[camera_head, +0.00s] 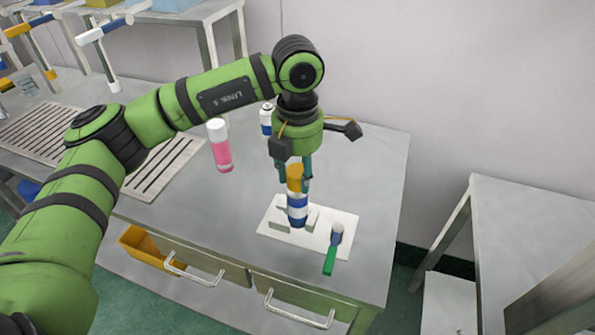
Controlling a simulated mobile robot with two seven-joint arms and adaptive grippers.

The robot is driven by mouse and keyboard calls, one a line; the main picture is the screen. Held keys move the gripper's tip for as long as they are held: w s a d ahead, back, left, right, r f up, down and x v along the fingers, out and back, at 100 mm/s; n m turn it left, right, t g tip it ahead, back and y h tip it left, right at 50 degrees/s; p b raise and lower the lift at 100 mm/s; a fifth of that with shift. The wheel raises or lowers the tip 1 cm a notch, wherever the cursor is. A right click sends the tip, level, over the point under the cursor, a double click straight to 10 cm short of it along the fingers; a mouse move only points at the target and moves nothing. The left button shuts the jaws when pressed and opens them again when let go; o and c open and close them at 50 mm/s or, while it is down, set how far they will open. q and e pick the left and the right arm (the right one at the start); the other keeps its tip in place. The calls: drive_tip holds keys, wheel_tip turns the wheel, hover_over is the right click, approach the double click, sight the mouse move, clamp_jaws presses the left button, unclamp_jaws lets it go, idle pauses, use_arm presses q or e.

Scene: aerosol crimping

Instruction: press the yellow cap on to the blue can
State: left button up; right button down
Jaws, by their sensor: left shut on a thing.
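The blue can (297,213), with white bands, stands upright on a white base plate (345,221) on the grey table. The yellow cap (295,178) is at the top of the can, between my left gripper's fingers. I cannot tell whether the cap is fully seated. My left gripper (294,182) points down from above and is shut on the yellow cap. My right gripper is not in view.
A pink can with a white cap (219,146) and a white-and-blue can (266,119) stand behind and left. A green-handled tool (331,259) is at the plate's front right. A slatted panel (160,170) lies left. The table's right side is clear.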

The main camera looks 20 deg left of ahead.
sight(298, 170)
use_arm(q)
drive_tip(key=shift+b, duration=0.45)
idle(1.1)
idle(0.3)
drive_tip(key=o, duration=0.8)
drive_tip(key=shift+c, duration=0.2)
drive_tip(key=shift+o, duration=0.4)
drive_tip(key=o, duration=0.5)
drive_tip(key=shift+r, duration=0.15)
drive_tip(key=shift+r+p, duration=1.9)
drive_tip(key=shift+r, duration=1.5)
